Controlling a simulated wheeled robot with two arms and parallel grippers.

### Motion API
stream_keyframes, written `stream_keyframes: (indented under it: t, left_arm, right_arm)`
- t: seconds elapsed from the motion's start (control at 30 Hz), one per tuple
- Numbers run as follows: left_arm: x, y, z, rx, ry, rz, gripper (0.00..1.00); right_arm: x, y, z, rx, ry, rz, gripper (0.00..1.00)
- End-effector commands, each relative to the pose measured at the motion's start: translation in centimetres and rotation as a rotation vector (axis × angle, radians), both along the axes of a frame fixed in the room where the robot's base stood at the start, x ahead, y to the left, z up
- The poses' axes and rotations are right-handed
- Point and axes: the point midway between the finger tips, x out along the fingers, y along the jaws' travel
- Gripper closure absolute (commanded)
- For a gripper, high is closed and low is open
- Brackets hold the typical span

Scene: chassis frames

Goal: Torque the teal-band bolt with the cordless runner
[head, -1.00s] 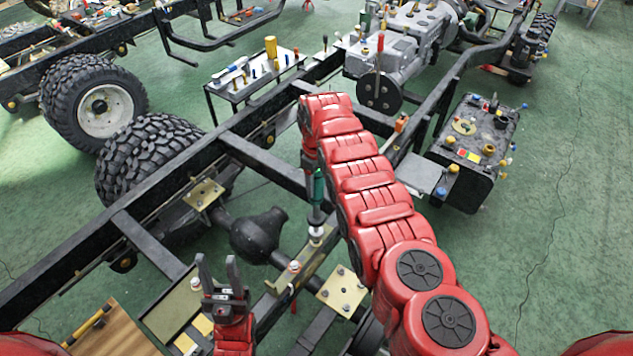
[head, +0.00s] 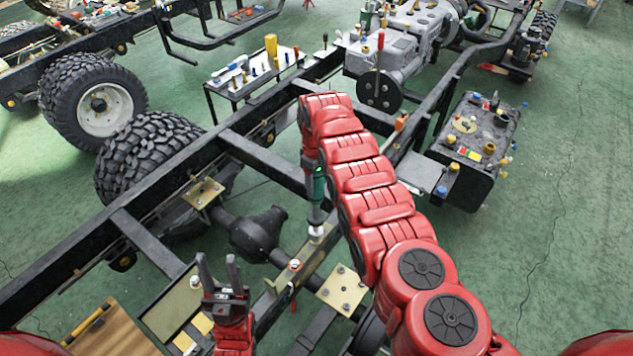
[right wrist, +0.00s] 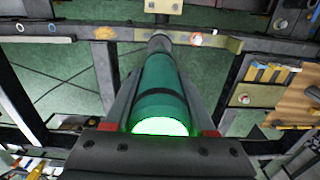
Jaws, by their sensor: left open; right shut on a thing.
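The cordless runner (head: 318,187) has a green body and points straight down in the head view. My right gripper (head: 313,168) is shut on it, largely hidden by my red arm. In the right wrist view the runner (right wrist: 160,95) lies between the jaws, with a lit green ring at its near end. Its nose is over the crossmember (head: 272,300), at a pale bolt head (head: 316,232); a teal band there cannot be made out. Another bolt (head: 294,265) with a reddish band stands beside it. My left gripper (head: 220,272) is open and empty, left of the crossmember.
Chassis rails (head: 60,268) run along both sides. A plate with several bolts (head: 343,290) is right of the crossmember. A tray (head: 175,302) and a wooden board (head: 115,335) lie at front left.

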Motion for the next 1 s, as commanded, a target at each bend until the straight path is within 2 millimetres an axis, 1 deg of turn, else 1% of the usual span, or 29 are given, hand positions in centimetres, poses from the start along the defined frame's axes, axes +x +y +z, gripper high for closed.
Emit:
stream_keyframes:
  t: [0.23, 0.7, 1.0]
  left_arm:
    - [0.00, 0.00, -0.61, 0.000, 0.000, 0.000, 0.55]
    - [0.00, 0.00, -0.62, 0.000, 0.000, 0.000, 0.55]
    - [0.00, 0.01, -1.15, 0.000, 0.000, 0.000, 0.55]
  right_arm:
    - [0.09, 0.05, -0.45, 0.001, -0.003, 0.000, 1.00]
    - [0.10, 0.05, -0.45, 0.001, -0.003, 0.000, 1.00]
    - [0.11, 0.03, -0.95, 0.001, -0.003, 0.000, 1.00]
